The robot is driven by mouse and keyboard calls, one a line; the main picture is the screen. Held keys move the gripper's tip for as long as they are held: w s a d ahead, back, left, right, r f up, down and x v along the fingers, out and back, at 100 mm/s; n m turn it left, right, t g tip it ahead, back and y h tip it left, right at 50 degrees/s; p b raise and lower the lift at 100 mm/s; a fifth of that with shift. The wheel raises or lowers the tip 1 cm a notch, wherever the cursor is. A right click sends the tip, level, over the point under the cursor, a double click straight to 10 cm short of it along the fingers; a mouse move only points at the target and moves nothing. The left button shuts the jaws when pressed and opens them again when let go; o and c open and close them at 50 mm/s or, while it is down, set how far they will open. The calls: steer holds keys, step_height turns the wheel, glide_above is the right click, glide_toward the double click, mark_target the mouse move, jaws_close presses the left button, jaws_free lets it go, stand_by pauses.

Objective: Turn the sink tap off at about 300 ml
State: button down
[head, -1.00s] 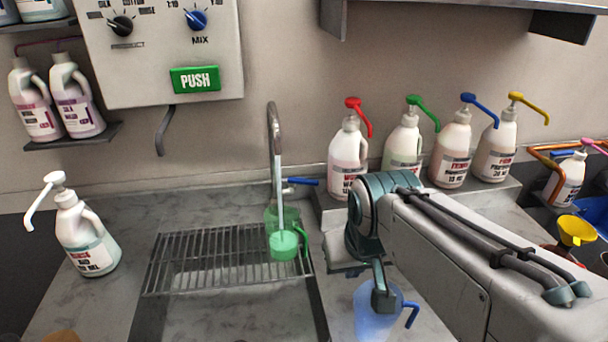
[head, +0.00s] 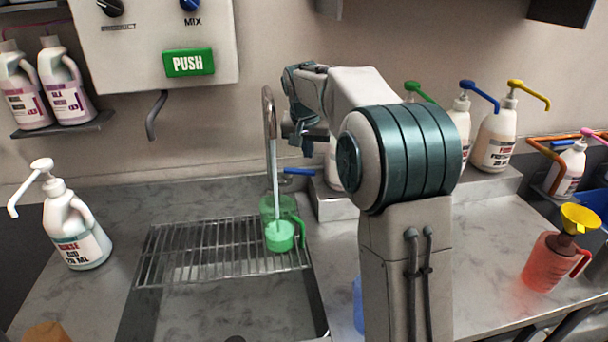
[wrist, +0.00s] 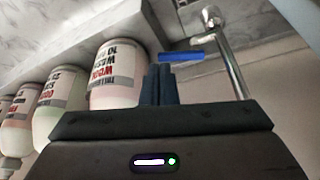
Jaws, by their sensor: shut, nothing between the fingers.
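The sink tap (head: 269,125) has a tall curved spout, and water runs from it into a green see-through jug (head: 291,208). The jug stands on the wire rack over the sink. Its marks are too small to read. The tap's blue lever (head: 299,171) points right from the tap's base. My gripper (head: 306,151) is shut and empty, just above the lever in the head view. In the wrist view my shut fingertips (wrist: 160,68) are close to the blue lever (wrist: 183,56), with the metal tap (wrist: 228,60) beside it. I cannot tell whether they touch.
Pump bottles (head: 494,139) stand on the ledge right of the tap, partly hidden by my arm. A white pump bottle (head: 76,235) stands left of the rack (head: 180,250). A red jug with a yellow funnel (head: 545,262) is at right. A control box (head: 150,60) hangs above.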

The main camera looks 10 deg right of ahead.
glide_toward(309, 173)
steer(key=s+a+p+x, duration=0.1)
steer(key=x, duration=0.6)
steer(key=shift+f+p, duration=0.3)
steer(key=shift+f, duration=0.15)
steer(key=shift+w+a, duration=0.1)
steer(key=shift+a, duration=0.05)
steer(key=shift+w+d, duration=0.65)
steer(key=shift+w, duration=0.05)
